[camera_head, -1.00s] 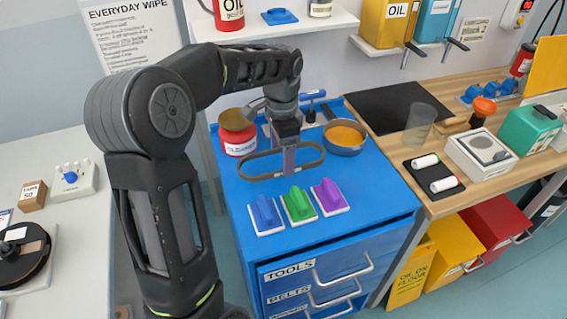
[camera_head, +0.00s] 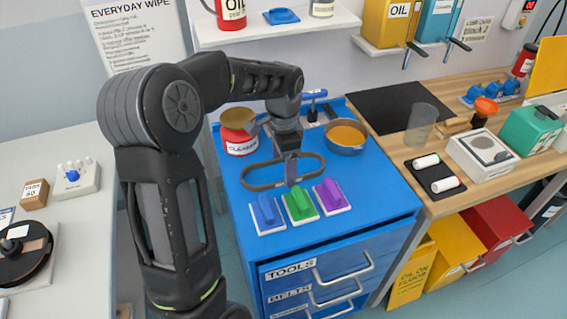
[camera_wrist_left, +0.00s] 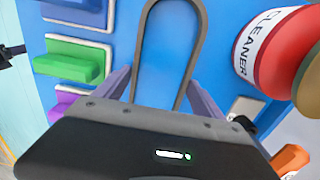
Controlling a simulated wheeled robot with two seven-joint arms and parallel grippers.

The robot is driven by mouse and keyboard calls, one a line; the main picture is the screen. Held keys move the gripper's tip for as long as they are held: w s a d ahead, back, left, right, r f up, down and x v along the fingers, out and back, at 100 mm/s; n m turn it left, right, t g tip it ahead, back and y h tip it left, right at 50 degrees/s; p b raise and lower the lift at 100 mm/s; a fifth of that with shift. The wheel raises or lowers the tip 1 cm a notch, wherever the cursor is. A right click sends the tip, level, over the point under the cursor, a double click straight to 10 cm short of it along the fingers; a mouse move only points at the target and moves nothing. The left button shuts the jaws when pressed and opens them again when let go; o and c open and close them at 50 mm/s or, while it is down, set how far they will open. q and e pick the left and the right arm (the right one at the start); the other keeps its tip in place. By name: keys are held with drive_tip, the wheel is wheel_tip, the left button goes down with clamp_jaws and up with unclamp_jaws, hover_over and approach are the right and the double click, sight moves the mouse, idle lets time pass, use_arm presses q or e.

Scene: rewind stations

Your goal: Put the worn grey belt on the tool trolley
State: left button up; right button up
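The worn grey belt (camera_head: 256,187) is a long oval loop, roughly level, at the top of the blue tool trolley (camera_head: 345,205). My left gripper (camera_head: 291,178) points down at the loop, its fingers set across its two long sides. In the left wrist view the belt (camera_wrist_left: 203,30) runs away between the two spread fingers (camera_wrist_left: 158,80), which appear to press on its outer sides. I cannot tell whether the belt touches the trolley top or hangs just above it. My right gripper is not in view.
Blue, green and purple pads (camera_head: 300,204) lie at the trolley's front. A red cleaner tin (camera_head: 238,142) and a round pan (camera_head: 346,138) stand behind the belt. A wooden bench (camera_head: 455,190) adjoins on the right, and a grey table (camera_head: 85,235) is at left.

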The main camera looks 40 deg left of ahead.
use_arm(q)
drive_tip(key=o, duration=0.3)
drive_tip(key=shift+o, duration=0.2)
wheel_tip(320, 180, up, 12)
drive_tip(key=shift+r, duration=0.2)
idle(0.8)
